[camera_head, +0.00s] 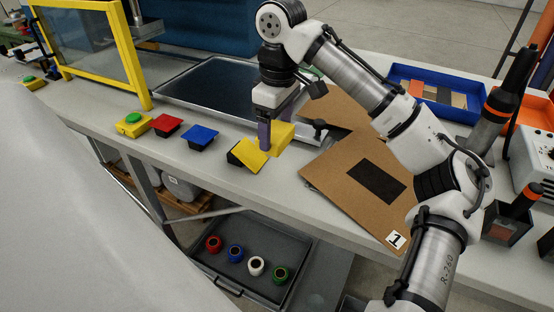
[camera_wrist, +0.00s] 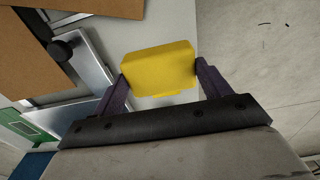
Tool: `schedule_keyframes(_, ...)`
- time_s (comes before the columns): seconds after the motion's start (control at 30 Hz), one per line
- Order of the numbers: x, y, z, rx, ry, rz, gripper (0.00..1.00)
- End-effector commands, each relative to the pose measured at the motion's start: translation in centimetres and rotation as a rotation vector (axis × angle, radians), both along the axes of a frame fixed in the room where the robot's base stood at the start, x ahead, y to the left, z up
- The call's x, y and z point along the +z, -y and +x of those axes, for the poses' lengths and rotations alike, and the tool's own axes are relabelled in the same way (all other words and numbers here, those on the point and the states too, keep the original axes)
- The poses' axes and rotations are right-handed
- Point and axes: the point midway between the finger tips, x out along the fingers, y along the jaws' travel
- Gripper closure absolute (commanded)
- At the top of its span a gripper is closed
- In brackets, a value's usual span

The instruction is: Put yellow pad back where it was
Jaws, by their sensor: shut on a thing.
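My gripper (camera_head: 264,140) is shut on a yellow block (camera_head: 283,136) over the workbench, behind and right of a yellow-topped pad. In the wrist view the yellow block (camera_wrist: 158,62) sits between both fingertips (camera_wrist: 160,76), with a smaller step on its lower side. The yellow-topped pad (camera_head: 249,154) with a black base lies near the bench's front edge, turned at an angle. A red pad (camera_head: 167,124) and a blue pad (camera_head: 201,134) on black bases stand in a row to its left. I cannot tell whether the held block touches the bench.
A yellow box with a green button (camera_head: 133,120) stands left of the red pad. A grey metal tray (camera_head: 180,91) lies behind the pads. A brown board with a dark rectangle (camera_head: 330,180) lies to the right. A blue tray (camera_head: 399,76) is behind my arm.

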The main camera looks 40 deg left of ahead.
Motion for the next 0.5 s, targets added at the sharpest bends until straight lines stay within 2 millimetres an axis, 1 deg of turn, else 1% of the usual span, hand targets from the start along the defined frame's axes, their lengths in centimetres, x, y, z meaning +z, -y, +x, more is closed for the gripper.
schedule_keyframes(0.03, -1.4, 0.0, -0.1, 0.001, -0.005, 0.0, 0.49)
schedule_keyframes(0.13, -3.2, 0.0, -0.1, 0.0, -0.003, -0.001, 0.49)
schedule_keyframes(0.2, -4.0, 0.0, 0.0, -0.001, -0.002, 0.0, 0.49)
schedule_keyframes(0.37, -5.0, 0.0, 0.0, -0.001, 0.0, 0.0, 0.49)
schedule_keyframes(0.5, -6.7, 0.1, 0.0, -0.002, -0.001, -0.002, 0.49)
